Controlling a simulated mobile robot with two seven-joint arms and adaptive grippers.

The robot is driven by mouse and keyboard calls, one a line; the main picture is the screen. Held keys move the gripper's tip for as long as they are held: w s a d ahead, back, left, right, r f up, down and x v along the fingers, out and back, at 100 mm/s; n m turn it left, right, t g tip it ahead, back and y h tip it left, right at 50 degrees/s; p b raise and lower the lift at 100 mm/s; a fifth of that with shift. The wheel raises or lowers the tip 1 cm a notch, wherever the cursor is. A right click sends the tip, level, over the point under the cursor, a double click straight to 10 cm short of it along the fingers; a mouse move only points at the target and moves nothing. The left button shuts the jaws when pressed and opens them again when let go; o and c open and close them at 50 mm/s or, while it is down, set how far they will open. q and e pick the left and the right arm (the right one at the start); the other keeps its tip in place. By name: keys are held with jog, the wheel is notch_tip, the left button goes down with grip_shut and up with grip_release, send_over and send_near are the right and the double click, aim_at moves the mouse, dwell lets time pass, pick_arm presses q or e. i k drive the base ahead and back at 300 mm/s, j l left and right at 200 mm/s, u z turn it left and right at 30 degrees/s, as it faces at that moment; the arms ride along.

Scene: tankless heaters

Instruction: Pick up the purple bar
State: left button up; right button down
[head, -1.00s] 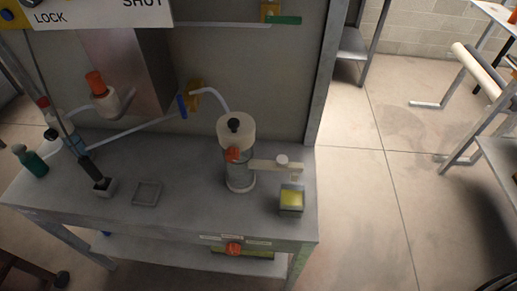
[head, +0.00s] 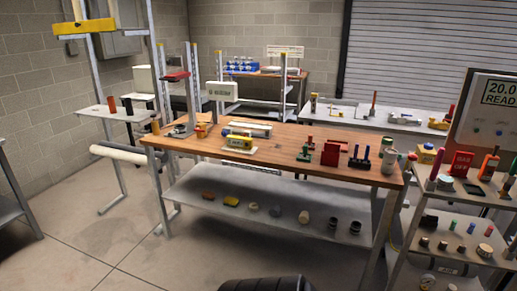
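I cannot make out a purple bar for certain in the head view. Small coloured pieces stand on the middle shelf of the cart at the right, among them a small blue or purple piece (head: 471,228) and a green piece (head: 453,225); they are too small to tell more. Neither of my grippers shows in the head view.
A long wooden-topped workbench (head: 285,150) with several tools and a lower shelf (head: 270,222) stands in the middle. A cart (head: 450,250) with a display panel (head: 490,120) is at the right. The concrete floor (head: 110,245) at the front left is clear.

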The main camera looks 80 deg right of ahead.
aim_at(357, 144)
jog(key=l+z, duration=0.15)
jog(key=z, duration=1.6)
jog(key=i+l+z, duration=0.2)
jog(key=z, duration=0.2)
jog(key=i+l+z, duration=0.25)
jog(key=z, duration=0.15)
jog(key=i+l+z, duration=0.25)
jog(key=z, duration=0.2)
jog(key=i+z, duration=0.4)
jog(key=i, duration=0.25)
jog(key=u, duration=4.45)
jog(key=z, duration=0.3)
jog(key=k+z, duration=0.15)
jog(key=z, duration=0.35)
jog(key=k+z, duration=0.2)
jog(key=z, duration=0.25)
jog(key=k+z, duration=0.2)
jog(key=z, duration=0.3)
jog(key=k+l+z, duration=0.1)
jog(key=z, duration=0.35)
